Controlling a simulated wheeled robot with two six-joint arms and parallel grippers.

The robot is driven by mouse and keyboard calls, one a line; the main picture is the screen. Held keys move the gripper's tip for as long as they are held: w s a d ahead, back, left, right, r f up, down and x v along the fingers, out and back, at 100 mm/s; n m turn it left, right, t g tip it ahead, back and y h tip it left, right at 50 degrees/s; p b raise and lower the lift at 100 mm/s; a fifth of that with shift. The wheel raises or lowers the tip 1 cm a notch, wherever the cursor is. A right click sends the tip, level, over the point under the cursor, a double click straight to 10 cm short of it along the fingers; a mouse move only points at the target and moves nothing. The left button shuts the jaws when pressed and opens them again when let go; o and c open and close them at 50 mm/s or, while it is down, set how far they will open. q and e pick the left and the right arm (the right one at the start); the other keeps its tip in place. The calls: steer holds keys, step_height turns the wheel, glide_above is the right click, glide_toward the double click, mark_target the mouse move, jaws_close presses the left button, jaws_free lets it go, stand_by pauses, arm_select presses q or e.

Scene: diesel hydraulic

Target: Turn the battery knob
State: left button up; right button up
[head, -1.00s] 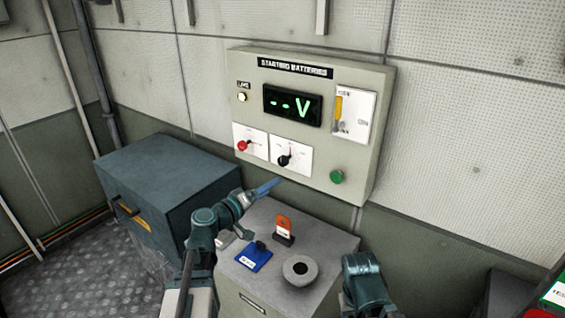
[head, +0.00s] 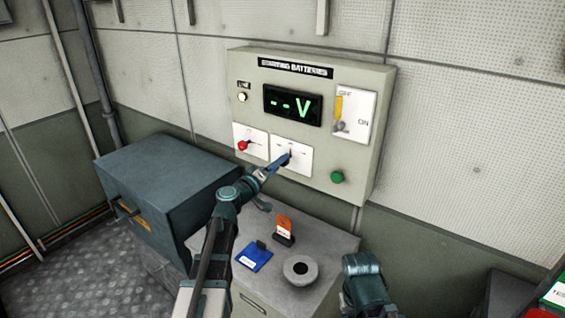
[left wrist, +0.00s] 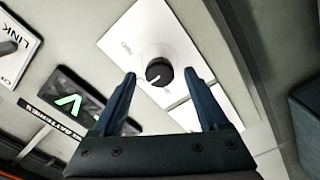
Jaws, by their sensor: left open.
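The black battery knob (left wrist: 158,71) sits on a white plate (left wrist: 130,35) in the left wrist view, with a white pointer mark on it. In the head view its plate (head: 303,164) is on the lower middle of the panel, and the knob is mostly covered by my gripper. My left gripper (head: 285,158) is open in front of it. In the left wrist view its fingertips (left wrist: 160,75) are on either side of the knob, apart from it as far as I can tell. My right gripper is not in view; only part of my right arm shows.
The STARTING BATTERIES panel (head: 347,73) carries a "--V" display (head: 292,104), a red knob (head: 243,146), a lever switch (head: 340,125) and a green button (head: 337,177). Below, a grey cabinet (head: 335,245) holds a blue item (head: 254,257), an orange item (head: 284,226) and a round part (head: 300,268).

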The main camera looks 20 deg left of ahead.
arm_select(q)
steer(key=shift+x, duration=1.45)
jaws_close()
